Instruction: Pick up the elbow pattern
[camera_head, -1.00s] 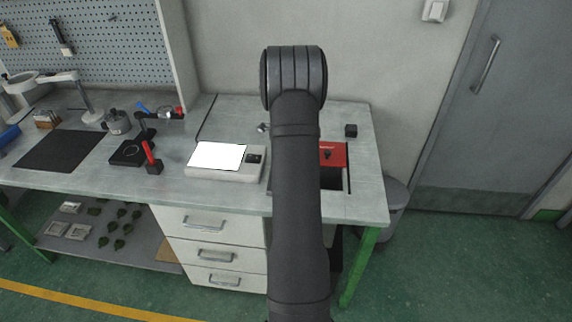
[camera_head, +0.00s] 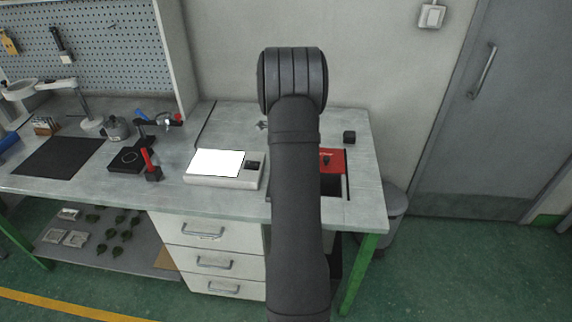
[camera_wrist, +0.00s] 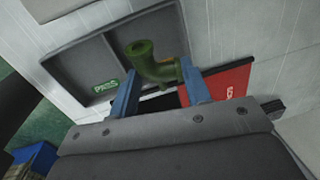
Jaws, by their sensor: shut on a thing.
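The elbow pattern (camera_wrist: 152,62) is a green bent tube with a round open end, seen in the wrist view. My gripper (camera_wrist: 161,72) has blue fingers on either side of it and is shut on it. The elbow's open end sticks out beyond the fingers. In the head view my arm hides both the gripper and the elbow.
Behind the elbow in the wrist view is a dark grey tray (camera_wrist: 85,62) with a green label, beside a red panel (camera_wrist: 220,82). On the bench (camera_head: 230,122) stand a white-topped device (camera_head: 222,182) and a small black block (camera_head: 349,137).

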